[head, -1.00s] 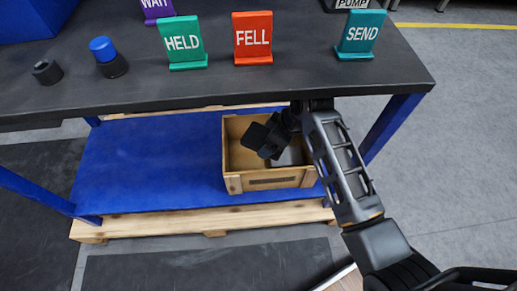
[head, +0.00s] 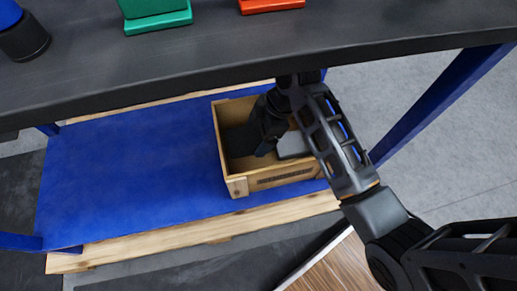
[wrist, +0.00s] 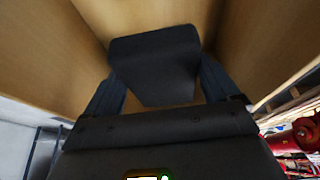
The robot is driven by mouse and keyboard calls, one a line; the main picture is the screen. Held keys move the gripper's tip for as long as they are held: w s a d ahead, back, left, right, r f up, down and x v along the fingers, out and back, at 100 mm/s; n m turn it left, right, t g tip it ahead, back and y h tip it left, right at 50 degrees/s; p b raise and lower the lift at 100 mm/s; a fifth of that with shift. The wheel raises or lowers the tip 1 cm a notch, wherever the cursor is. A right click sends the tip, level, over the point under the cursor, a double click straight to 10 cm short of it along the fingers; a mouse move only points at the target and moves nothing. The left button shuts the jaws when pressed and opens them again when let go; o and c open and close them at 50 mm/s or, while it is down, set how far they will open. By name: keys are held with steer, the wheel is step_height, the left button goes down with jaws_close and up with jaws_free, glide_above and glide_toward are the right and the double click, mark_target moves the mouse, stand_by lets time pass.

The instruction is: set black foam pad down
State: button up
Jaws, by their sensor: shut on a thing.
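The black foam pad (wrist: 155,62) is a dark slab with rounded corners, held between the two fingers of my gripper (wrist: 157,84) in the wrist view. In the head view the pad (head: 239,141) shows in the left part of the open wooden crate (head: 282,172). My gripper (head: 262,138) reaches down into the crate from the right and is shut on the pad. Bare wooden crate surfaces surround the pad in the wrist view. I cannot tell whether the pad touches the crate floor.
A grey object (head: 293,145) lies in the crate to the right of my gripper. The crate stands on a blue sheet (head: 130,185) over a wooden pallet (head: 160,250), under the dark table top (head: 200,60). A blue table leg (head: 440,105) stands to the right.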

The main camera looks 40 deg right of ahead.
step_height(320, 180, down, 8)
steer(key=shift+f+b, duration=0.1)
steer(key=shift+b, duration=1.1)
steer(key=o, duration=0.9)
steer(key=shift+c, duration=0.2)
steer(key=p+v, duration=0.4)
steer(key=v, duration=0.8)
